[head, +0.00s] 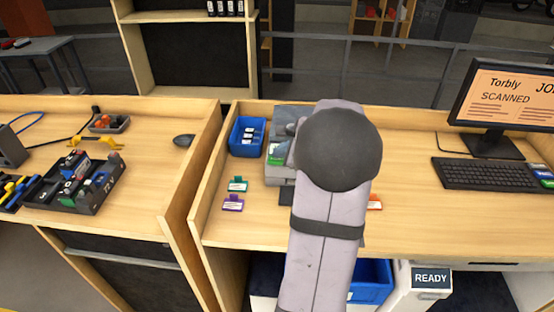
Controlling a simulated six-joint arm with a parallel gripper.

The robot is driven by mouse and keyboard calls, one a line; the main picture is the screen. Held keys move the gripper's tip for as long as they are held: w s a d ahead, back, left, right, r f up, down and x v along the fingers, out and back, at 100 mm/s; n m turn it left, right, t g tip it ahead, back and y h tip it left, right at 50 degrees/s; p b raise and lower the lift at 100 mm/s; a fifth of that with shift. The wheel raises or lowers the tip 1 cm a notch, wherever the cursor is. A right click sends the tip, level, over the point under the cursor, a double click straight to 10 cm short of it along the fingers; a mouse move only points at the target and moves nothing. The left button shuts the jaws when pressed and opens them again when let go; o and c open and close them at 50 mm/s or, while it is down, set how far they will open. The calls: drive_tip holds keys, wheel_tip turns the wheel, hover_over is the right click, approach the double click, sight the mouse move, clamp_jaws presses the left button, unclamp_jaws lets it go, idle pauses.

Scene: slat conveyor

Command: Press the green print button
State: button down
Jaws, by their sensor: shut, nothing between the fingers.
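A grey machine (278,180) that looks like a printer stands on the right-hand desk, largely covered by my arm. A small green patch (278,152) with some white shows on its left part; I cannot tell whether this is the print button or a label. My arm rises from the bottom and its rounded dark joint covers the machine's right side. My gripper is hidden behind the arm, so its place relative to the button cannot be seen.
A blue bin (247,137) stands left of the machine. Green (238,184), purple (233,203) and orange (375,203) tags lie on the desk. A monitor (510,95) and keyboard (490,173) are at right. A wooden divider (187,190) separates the left desk with its black tray (75,192).

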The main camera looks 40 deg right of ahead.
sight(280, 161)
drive_tip(key=shift+f+b, duration=0.35)
drive_tip(key=shift+f, duration=0.05)
drive_tip(key=shift+r, duration=0.1)
idle(0.6)
drive_tip(key=shift+r+p, duration=0.75)
drive_tip(key=shift+r, duration=0.05)
drive_tip(key=shift+r+p, duration=2.15)
drive_tip(key=shift+r, duration=0.35)
